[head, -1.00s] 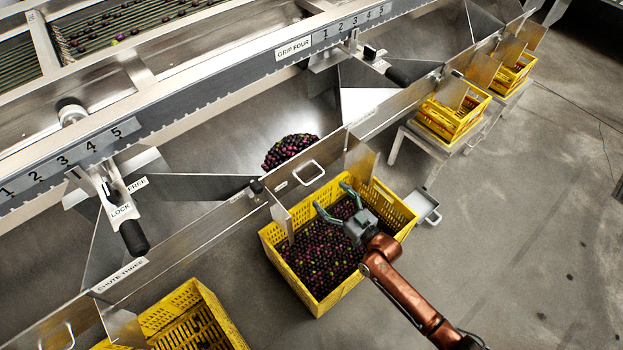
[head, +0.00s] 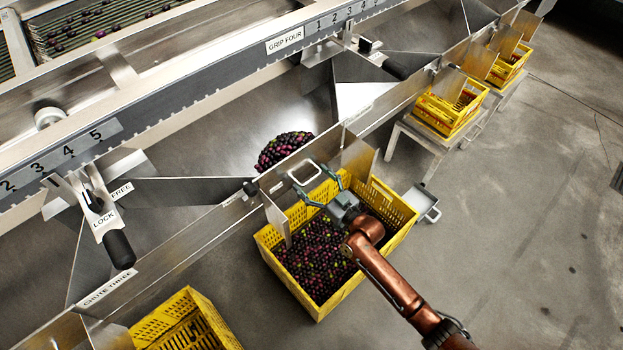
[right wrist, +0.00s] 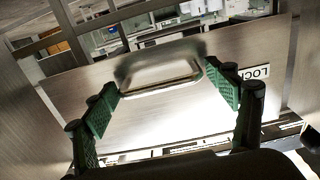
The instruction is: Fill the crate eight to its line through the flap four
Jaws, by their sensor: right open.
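The yellow crate (head: 393,207) under the middle chute holds a broad bed of dark purple and green fruit (head: 315,265); no crate number or fill line is legible. Above its left part is the metal flap with a loop handle (head: 304,172). A heap of fruit (head: 284,151) lies in the chute behind it. My right gripper (head: 320,187) is open just in front of the handle. In the right wrist view the handle (right wrist: 160,77) lies between the green fingertips, with no grip visible. My left gripper is not in view.
A lever marked LOCK and FREE (head: 105,215) belongs to chute three at left, above another yellow crate (head: 185,322). More yellow crates (head: 450,108) stand on stands at the right. A small metal tray (head: 422,200) sits beside the middle crate. The floor at right is clear.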

